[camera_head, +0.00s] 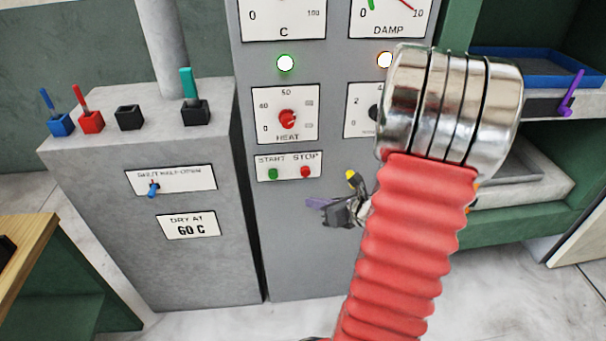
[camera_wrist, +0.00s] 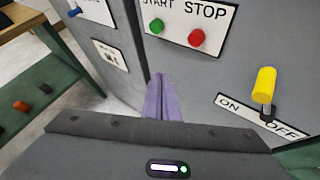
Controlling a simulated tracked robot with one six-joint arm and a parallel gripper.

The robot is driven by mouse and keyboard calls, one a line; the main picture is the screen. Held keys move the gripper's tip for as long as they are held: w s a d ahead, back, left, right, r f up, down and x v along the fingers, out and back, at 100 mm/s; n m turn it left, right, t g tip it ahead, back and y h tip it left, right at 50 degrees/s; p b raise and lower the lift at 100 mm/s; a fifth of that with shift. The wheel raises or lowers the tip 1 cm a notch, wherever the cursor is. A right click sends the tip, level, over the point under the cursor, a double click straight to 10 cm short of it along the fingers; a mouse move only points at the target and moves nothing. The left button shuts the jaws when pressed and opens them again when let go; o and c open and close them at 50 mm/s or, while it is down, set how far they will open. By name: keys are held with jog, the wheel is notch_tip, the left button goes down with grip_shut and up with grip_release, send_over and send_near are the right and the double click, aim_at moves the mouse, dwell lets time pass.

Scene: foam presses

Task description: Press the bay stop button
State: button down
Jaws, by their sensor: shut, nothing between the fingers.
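The red stop button (camera_head: 305,172) sits under the word STOP on a white plate (camera_head: 290,160) on the grey cabinet front. A green start button (camera_head: 272,174) is to its left. Both show in the wrist view, the stop button (camera_wrist: 196,38) at the upper middle and the start button (camera_wrist: 157,26) beside it. My gripper (camera_head: 318,203) is just below the plate, in front of the cabinet. Its purple fingers (camera_wrist: 162,98) are shut and empty, below and left of the stop button, apart from it. My red arm covers part of the cabinet's right side.
A yellow-tipped ON/OFF lever (camera_wrist: 264,85) sticks out right of my fingers. A red HEAT knob (camera_head: 287,119) is above the buttons. A grey box (camera_head: 190,250) with coloured switches stands left. Shelves with a blue tray (camera_head: 535,68) are at the right.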

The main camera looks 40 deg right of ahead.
jog(key=shift+w, duration=0.1)
jog(key=w+d, duration=0.5)
jog(key=w, duration=0.2)
dwell(0.7)
jog(key=shift+w+d+r, duration=0.1)
jog(key=shift+w+d, duration=0.4)
jog(key=shift+w, duration=0.3)
dwell(3.0)
jog(key=shift+s+a, duration=0.1)
jog(key=shift+s, duration=0.05)
dwell(0.3)
jog(key=shift+s+a, duration=0.45)
jog(key=shift+s, duration=0.25)
jog(key=shift+s+a, duration=0.75)
jog(key=shift+s, duration=0.3)
jog(key=shift+s+a, duration=0.7)
jog(key=shift+s, duration=0.3)
